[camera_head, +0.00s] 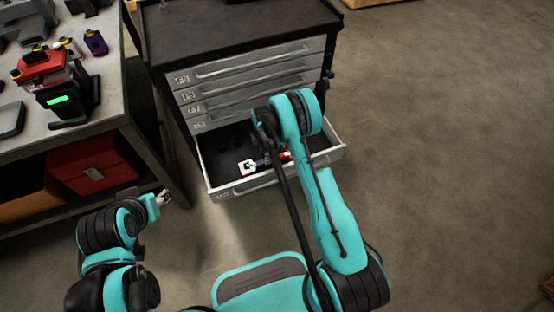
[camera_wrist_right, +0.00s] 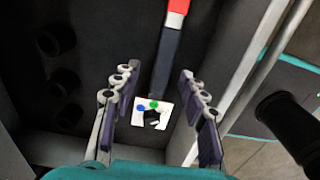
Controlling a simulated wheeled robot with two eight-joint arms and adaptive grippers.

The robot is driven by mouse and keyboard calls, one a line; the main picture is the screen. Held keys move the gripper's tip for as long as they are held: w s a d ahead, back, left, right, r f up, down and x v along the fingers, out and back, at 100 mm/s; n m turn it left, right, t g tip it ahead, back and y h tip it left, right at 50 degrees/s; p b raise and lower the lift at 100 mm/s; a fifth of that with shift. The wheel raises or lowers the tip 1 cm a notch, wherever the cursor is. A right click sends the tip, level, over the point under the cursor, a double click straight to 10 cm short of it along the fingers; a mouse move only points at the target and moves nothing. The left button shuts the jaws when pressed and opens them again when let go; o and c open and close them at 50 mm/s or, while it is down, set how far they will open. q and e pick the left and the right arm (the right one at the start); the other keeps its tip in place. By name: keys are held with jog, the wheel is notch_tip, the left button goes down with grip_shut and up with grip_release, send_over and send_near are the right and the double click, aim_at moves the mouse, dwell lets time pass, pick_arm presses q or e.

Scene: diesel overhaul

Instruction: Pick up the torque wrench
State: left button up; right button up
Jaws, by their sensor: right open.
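The torque wrench appears to be the long tool with a dark grip (camera_wrist_right: 166,58) and a red section, lying in the open bottom drawer (camera_head: 211,178). In the head view its red part (camera_head: 285,156) shows beside my right arm, which hides much of the rest. A white square with coloured dots (camera_wrist_right: 143,113) lies at the tool's near end; it also shows in the head view (camera_head: 247,167). My right gripper (camera_wrist_right: 157,108) is open over the drawer, its fingers either side of the square and the tool's near end, holding nothing. My left gripper (camera_head: 163,198) is by the workbench; its jaws are unclear.
Several dark round pieces (camera_wrist_right: 55,40) lie left of the tool in the drawer. The drawer's walls stand close around the right gripper. The grey cabinet (camera_head: 250,75) rises behind.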

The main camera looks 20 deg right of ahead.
aim_at(273, 160)
jog(key=f+b, duration=0.1)
jog(key=f, duration=0.2)
jog(key=f+b, duration=0.2)
jog(key=f, duration=0.1)
jog(key=shift+s+d, duration=0.1)
jog(key=shift+s, duration=0.1)
jog(key=shift+r, duration=0.15)
grip_shut()
